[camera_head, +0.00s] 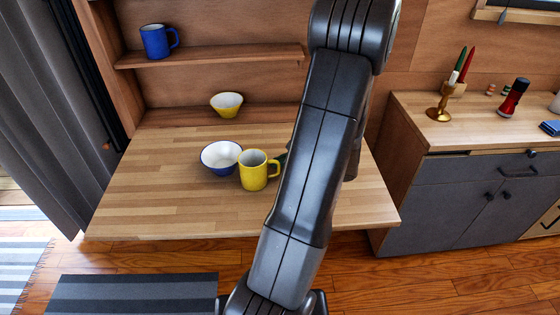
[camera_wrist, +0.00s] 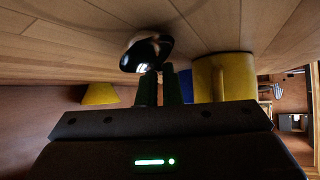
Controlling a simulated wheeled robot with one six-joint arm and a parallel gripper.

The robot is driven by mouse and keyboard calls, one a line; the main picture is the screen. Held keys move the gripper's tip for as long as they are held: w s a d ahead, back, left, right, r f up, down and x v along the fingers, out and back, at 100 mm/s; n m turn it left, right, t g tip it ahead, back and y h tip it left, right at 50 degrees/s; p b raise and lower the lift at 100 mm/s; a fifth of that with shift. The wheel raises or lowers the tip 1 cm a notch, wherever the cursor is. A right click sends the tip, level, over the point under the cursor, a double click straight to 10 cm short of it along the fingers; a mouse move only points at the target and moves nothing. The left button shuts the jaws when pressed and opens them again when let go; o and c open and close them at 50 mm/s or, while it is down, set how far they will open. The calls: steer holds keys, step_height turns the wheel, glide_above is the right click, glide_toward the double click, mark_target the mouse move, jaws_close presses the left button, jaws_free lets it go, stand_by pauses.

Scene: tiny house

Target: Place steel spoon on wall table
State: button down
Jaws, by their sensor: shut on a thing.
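The wall table (camera_head: 150,190) is a light wood top fixed to the wall below the shelves. In the wrist view, which looks upside down, its surface (camera_wrist: 60,45) fills the upper part. The steel spoon (camera_wrist: 145,52) shows as a dark shiny bowl end just beyond my fingertips. My gripper (camera_wrist: 160,72) is shut on the spoon, close to the table surface; I cannot tell whether the spoon touches it. The spoon's handle is hidden between the fingers.
A yellow mug (camera_head: 253,176) stands on the table close to my gripper; it also shows in the wrist view (camera_wrist: 222,78). A blue-and-white bowl (camera_head: 221,158) is beside it. A yellow bowl (camera_head: 227,104) and blue mug (camera_head: 155,42) sit on shelves. The table's left part is clear.

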steer(key=c, duration=1.6)
jaws_free()
steer(key=shift+f, duration=0.1)
steer(key=p+v, duration=0.2)
steer(key=v, duration=1)
steer(key=shift+r+p, duration=0.2)
steer(key=shift+p, duration=0.2)
steer(key=b+x, duration=0.3)
steer(key=x, duration=0.9)
steer(key=shift+s, duration=0.1)
steer(key=shift+r+p, duration=0.5)
steer(key=shift+r, duration=0.8)
steer(key=shift+f, duration=0.1)
